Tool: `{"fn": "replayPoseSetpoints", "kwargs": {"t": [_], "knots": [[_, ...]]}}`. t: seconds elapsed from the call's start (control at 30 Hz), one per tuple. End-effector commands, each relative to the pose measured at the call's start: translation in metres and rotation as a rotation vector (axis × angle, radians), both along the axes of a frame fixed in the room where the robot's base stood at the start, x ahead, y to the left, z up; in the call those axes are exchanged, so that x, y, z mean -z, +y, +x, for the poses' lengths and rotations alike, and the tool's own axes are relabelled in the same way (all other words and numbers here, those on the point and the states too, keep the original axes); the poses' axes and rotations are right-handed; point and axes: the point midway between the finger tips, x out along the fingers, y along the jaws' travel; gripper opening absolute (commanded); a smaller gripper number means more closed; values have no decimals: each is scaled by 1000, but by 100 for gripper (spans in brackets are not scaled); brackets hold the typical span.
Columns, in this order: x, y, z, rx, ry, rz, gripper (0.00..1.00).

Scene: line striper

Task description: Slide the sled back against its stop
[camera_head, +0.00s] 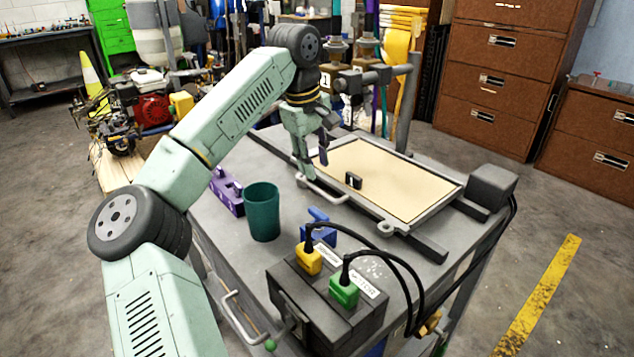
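The sled (385,178) is a grey-framed plate with a beige top, lying on dark rails on the grey bench. A light bar handle (328,193) runs along its near left edge, and a lug with a hole sits at its near corner. A small black piece stands on the beige top. My gripper (313,168) points down over the left end of the sled, by the handle's left end. Its two fingertips look apart with nothing between them; contact with the handle cannot be told. Which part is the stop is unclear; a grey block (491,184) stands at the rails' right end.
A green cup (262,212), a purple block (227,192) and a blue piece (320,228) stand on the bench left of the sled. A control box (325,300) with yellow and green plugs and black cables is at the front. A post with a crossarm (405,105) rises behind the sled.

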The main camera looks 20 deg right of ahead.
Motion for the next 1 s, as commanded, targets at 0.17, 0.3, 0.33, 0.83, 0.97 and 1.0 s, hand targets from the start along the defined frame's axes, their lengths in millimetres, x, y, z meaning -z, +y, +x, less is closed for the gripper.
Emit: {"fn": "replayPoseSetpoints", "kwargs": {"t": [0.17, 0.3, 0.33, 0.83, 0.97, 1.0], "knots": [[34, -6, 2, 1, 4, -1, 30], [52, -10, 3, 1, 3, -3, 30], [55, -10, 3, 1, 3, -4, 30], [65, -12, 4, 0, 1, -3, 24], [65, -12, 4, -1, 1, -4, 16], [65, -12, 4, -1, 1, -4, 13]]}}
